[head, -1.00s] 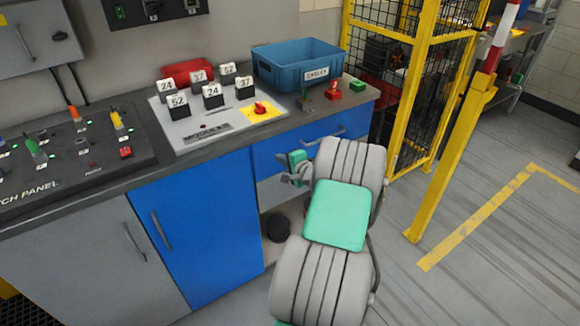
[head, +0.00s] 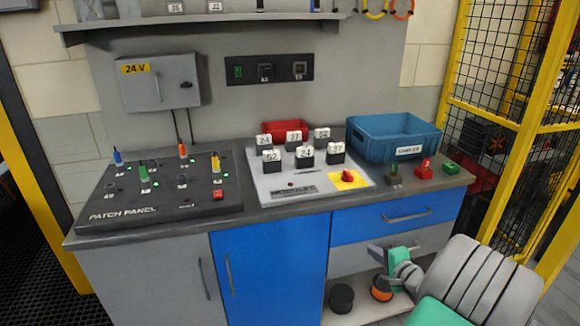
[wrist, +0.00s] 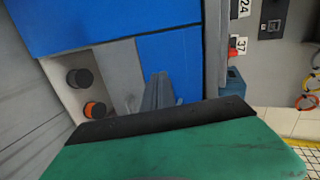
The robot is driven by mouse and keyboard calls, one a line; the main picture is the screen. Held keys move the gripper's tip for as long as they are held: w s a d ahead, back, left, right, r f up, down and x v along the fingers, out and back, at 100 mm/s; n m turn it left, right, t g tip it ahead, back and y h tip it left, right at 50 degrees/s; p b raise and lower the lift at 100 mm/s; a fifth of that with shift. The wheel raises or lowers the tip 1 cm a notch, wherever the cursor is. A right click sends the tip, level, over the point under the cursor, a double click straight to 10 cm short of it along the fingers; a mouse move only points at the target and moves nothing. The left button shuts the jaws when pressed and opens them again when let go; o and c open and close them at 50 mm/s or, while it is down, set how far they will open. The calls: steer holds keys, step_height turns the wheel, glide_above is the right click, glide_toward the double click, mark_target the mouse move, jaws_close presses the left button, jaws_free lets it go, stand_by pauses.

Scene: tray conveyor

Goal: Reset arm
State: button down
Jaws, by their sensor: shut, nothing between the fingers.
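My gripper (head: 376,251) shows small at the lower right of the head view, in front of the workbench's drawers and below the drawer handle. Its fingers are together and hold nothing. My grey and green arm reaches to it from the lower right corner. In the wrist view my green and black arm part fills the bottom, with grey fingers (wrist: 159,90) beyond it against the blue and grey bench front. Whether the gripper touches the bench front is hard to tell.
The workbench carries a patch panel (head: 160,200), a modules board (head: 277,187), a blue bin (head: 385,152) and a red bin (head: 286,127). A black round item (head: 341,298) and an orange-black one (head: 381,289) sit on the low shelf. A yellow mesh cage (head: 493,90) stands right.

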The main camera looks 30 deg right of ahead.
steer(key=w+a+r+n+g+y+p, duration=0.25)
steer(key=a+n, duration=0.25)
steer(key=a, duration=0.5)
steer(key=w+a+r+n+g+y+p, duration=0.25)
steer(key=w+a+n, duration=0.2)
steer(key=a, duration=0.55)
steer(key=s+a+r+n+g+h+p, duration=0.1)
steer(key=s+a+r+n+g, duration=0.1)
steer(key=s+a+r+n, duration=0.3)
steer(key=s+a+r+n+g+h+p, duration=0.1)
steer(key=s+a+r+n+g+p, duration=0.1)
steer(key=s+a, duration=0.8)
step_height(320, 180, up, 3)
steer(key=a+n+g, duration=0.1)
steer(key=n, duration=0.2)
steer(key=shift+a+f+g+h+p, duration=0.15)
steer(key=shift+a+g+h+p, duration=0.15)
steer(key=shift+a+h, duration=0.1)
